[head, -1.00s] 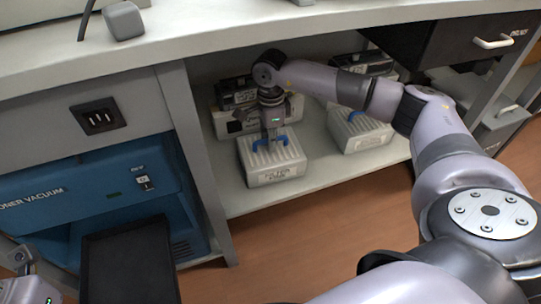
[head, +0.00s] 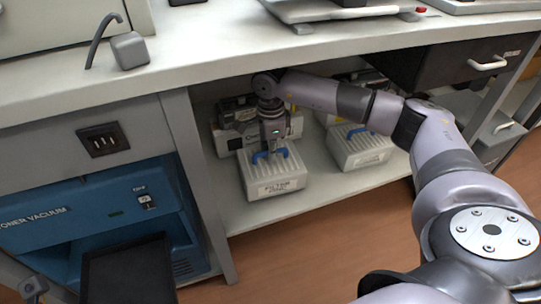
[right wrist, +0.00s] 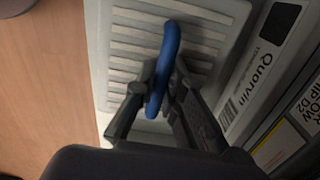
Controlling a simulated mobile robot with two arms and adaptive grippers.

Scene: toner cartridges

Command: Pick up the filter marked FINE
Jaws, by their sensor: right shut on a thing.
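A pale grey ribbed filter box (head: 275,187) with a blue loop handle stands on the shelf under the counter. The right wrist view shows the handle (right wrist: 165,62) between the two dark fingers (right wrist: 158,98), above the ribbed top (right wrist: 120,50). A second similar filter (head: 362,152) with a blue handle stands to the right on the shelf, partly behind my arm. My left gripper is not in view.
Boxes (head: 228,137) stand close behind the filter; one marked Quorvin (right wrist: 262,75) is beside it in the right wrist view. The countertop (head: 215,62) overhangs the shelf. A blue toner vacuum (head: 60,235) is at left, a dark drawer (head: 455,62) at upper right.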

